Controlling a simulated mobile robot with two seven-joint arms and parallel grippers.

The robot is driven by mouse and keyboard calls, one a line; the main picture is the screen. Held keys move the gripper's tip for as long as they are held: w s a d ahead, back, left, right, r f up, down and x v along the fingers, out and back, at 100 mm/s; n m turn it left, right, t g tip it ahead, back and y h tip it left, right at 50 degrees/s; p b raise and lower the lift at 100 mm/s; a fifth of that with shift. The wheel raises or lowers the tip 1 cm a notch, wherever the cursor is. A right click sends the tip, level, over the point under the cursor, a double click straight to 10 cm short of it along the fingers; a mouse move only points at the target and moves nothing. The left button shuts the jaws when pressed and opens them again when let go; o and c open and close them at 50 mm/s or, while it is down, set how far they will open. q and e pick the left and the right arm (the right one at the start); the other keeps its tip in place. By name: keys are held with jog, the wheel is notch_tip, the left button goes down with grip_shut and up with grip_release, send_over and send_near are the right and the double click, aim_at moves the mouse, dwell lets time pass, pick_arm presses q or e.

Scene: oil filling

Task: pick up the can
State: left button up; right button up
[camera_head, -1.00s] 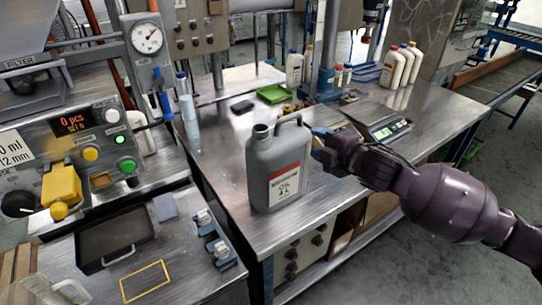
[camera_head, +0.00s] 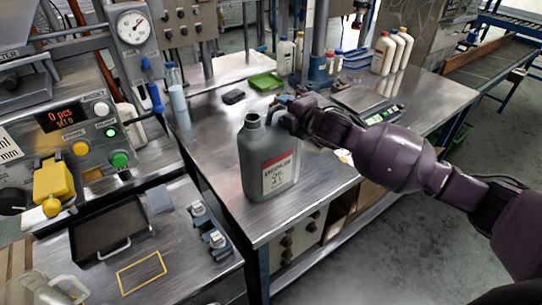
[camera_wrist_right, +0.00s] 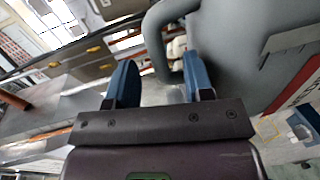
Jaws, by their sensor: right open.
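The can (camera_head: 262,165) is a grey oil jug with a red and white label, upright near the front corner of the metal table. It also shows in the right wrist view (camera_wrist_right: 245,50), its handle (camera_wrist_right: 153,38) curving down towards the space between the blue fingertips. My right gripper (camera_head: 279,106) is at the can's top, beside the handle. In the right wrist view its two fingers (camera_wrist_right: 160,80) are apart, with nothing clamped. I cannot tell whether a finger touches the handle. My left gripper is not in view.
A scale (camera_head: 383,113) stands on the table behind my right arm. A green tray (camera_head: 265,81), a dark small block (camera_head: 233,97) and several bottles (camera_head: 391,52) are farther back. The filling machine (camera_head: 75,125) and a dark tray (camera_head: 108,228) are at left.

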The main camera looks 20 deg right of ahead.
jog(key=shift+x, duration=0.9)
grip_shut()
jog(key=shift+r, duration=0.15)
